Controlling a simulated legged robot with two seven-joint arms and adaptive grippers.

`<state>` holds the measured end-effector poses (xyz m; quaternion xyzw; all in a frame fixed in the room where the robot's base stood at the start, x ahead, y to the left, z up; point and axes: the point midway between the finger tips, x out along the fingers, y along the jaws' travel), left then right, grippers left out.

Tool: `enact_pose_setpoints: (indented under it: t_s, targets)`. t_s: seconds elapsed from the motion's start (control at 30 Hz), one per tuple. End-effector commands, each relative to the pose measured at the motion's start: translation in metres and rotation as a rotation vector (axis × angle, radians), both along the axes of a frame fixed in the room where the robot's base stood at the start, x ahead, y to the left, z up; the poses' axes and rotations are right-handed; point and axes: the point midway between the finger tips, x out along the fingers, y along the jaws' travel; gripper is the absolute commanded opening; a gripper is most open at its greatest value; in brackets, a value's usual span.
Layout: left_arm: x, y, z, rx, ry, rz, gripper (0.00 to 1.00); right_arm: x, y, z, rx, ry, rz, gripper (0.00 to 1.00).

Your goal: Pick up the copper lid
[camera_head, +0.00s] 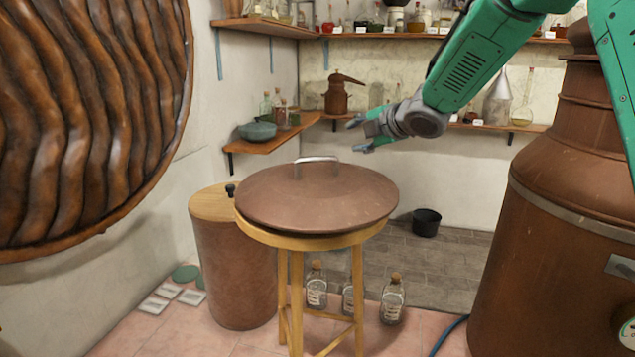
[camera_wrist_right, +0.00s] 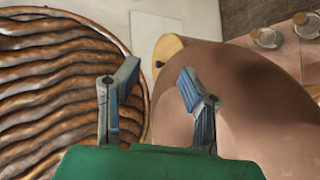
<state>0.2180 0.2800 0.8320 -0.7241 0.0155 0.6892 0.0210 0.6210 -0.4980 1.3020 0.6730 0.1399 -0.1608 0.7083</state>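The copper lid (camera_head: 318,199) is a wide, shallow brown dome with a metal handle (camera_head: 316,160) on top. It lies on a round wooden stool (camera_head: 300,241) in the middle of the head view. My right gripper (camera_head: 355,136) is above and to the right of the handle, apart from the lid, with its fingers spread and empty. In the right wrist view the open fingers (camera_wrist_right: 160,82) show in front of a brown rounded surface, which looks like the lid (camera_wrist_right: 262,95). The handle does not show clearly there. My left gripper is not in view.
A copper drum with a wooden top (camera_head: 235,265) stands left of the stool. A large copper vessel (camera_head: 555,240) stands at the right. Several corked bottles (camera_head: 392,298) are on the floor. Shelves (camera_head: 270,142) with glassware line the walls. A ribbed copper piece (camera_head: 90,110) fills the upper left.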

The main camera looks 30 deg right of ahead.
Motion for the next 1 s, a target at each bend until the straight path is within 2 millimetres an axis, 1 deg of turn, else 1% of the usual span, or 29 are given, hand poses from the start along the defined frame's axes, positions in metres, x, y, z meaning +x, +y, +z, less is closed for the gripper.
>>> enact_pose_setpoints:
  t_s: [0.03,0.13,0.23,0.3,0.37,0.47,0.6,0.7,0.8,0.87,0.93,1.0]
  targets:
    - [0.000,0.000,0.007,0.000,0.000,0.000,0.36,0.011,-0.001,0.011,-0.008,0.032,-0.053,0.35]
    - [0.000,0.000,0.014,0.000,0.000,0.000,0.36,0.025,-0.001,0.022,-0.007,0.124,-0.164,0.35]
    - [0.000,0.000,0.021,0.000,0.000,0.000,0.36,0.030,0.008,0.033,0.017,0.234,-0.261,0.35]
    - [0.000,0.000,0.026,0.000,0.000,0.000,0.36,0.029,0.019,0.041,0.045,0.320,-0.315,0.35]
    - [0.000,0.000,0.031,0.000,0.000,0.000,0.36,0.025,0.031,0.049,0.074,0.401,-0.352,0.35]
    - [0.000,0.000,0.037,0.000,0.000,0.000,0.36,0.013,0.057,0.063,0.129,0.547,-0.389,0.35]
    - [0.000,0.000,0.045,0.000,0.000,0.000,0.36,-0.010,0.094,0.083,0.195,0.738,-0.393,0.35]
    - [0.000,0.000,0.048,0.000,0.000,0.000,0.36,-0.025,0.115,0.095,0.225,0.839,-0.379,0.35]
    - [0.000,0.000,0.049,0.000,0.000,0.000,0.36,-0.034,0.126,0.102,0.240,0.901,-0.367,0.35]
    - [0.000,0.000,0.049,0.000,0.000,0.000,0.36,-0.037,0.129,0.101,0.244,0.920,-0.364,0.35]
    - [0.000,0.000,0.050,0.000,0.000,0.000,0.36,-0.037,0.130,0.095,0.245,0.930,-0.363,0.35]
    - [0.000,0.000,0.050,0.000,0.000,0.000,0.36,-0.035,0.129,0.084,0.244,0.930,-0.363,0.35]
